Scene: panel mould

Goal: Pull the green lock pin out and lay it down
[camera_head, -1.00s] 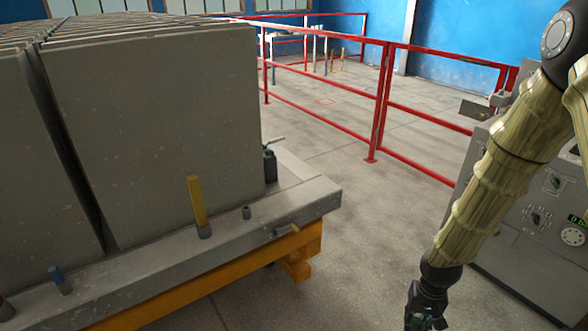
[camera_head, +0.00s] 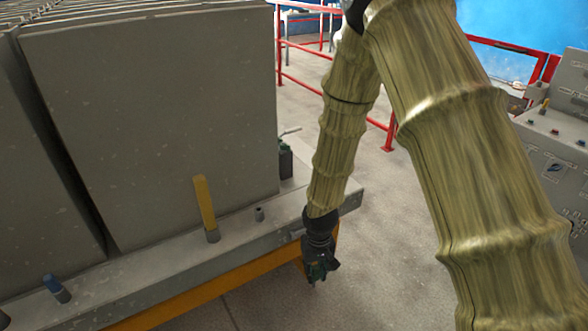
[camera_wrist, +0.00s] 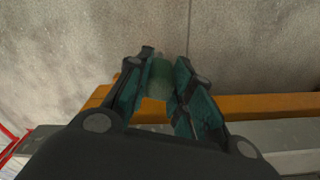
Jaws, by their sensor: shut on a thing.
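My gripper (camera_head: 317,272) hangs low in front of the right end of the grey concrete ledge, over the floor. In the wrist view my gripper (camera_wrist: 158,95) is shut on the green lock pin (camera_wrist: 159,75), which shows as a pale green, blurred piece between the dark teal finger pads. Its lower end is hard to make out. A short grey socket (camera_head: 260,214) on the ledge stands with no pin visible in it.
A control cabinet (camera_head: 560,150) is at right.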

